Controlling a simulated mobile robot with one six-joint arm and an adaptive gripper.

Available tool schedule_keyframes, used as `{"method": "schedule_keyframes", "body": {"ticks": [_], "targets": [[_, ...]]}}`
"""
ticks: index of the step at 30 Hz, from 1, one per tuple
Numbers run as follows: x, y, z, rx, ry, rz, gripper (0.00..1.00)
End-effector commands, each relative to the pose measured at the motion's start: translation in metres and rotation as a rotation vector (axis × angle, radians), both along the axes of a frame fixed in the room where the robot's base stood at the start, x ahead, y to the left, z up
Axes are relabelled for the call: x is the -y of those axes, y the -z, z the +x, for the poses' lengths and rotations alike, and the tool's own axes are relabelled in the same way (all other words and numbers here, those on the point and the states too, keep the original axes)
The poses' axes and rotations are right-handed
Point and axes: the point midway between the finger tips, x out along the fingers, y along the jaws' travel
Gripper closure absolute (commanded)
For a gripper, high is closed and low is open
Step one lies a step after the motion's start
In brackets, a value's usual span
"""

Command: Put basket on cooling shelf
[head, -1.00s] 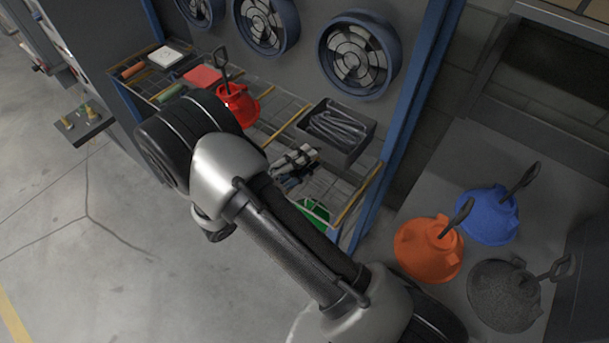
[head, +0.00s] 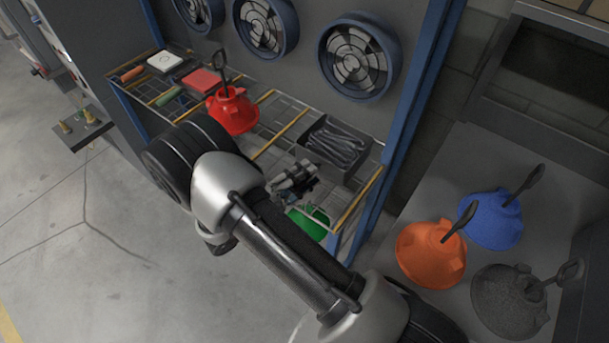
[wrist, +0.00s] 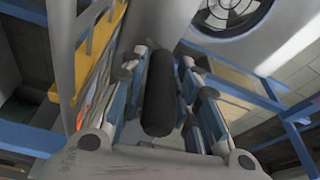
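My gripper (head: 297,180) is at the front right of the cooling shelf (head: 262,135), a wire rack with yellow bars below several fans. In the wrist view, my fingers (wrist: 163,95) stand on both sides of a black handle (wrist: 160,90) and appear shut on it. A green basket-like piece (head: 308,223) shows just below my gripper near the shelf's front edge, partly hidden by it. The handle appears to belong to it. A red basket (head: 232,112) with an upright black handle stands on the shelf, left of my gripper.
A dark tray of metal tools (head: 335,145) fills the shelf's right part. Red (head: 202,80) and white (head: 164,62) blocks lie at its left. Blue posts (head: 415,90) bound the right side. Orange (head: 432,255), blue (head: 490,220) and grey (head: 507,300) baskets stand on a right surface.

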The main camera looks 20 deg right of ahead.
Motion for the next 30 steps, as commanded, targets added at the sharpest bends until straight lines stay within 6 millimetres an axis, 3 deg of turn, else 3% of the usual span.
{"method": "schedule_keyframes", "body": {"ticks": [5, 16, 20, 30], "targets": [[0.0, 0.0, 0.0, 0.0, 0.0, 0.0, 0.57], [-0.002, -0.003, 0.0, 0.0, -0.001, 0.0, 0.57], [-0.02, -0.002, -0.006, 0.001, -0.005, 0.0, 0.57], [-0.086, 0.003, -0.033, 0.001, -0.004, 0.0, 0.57]]}}
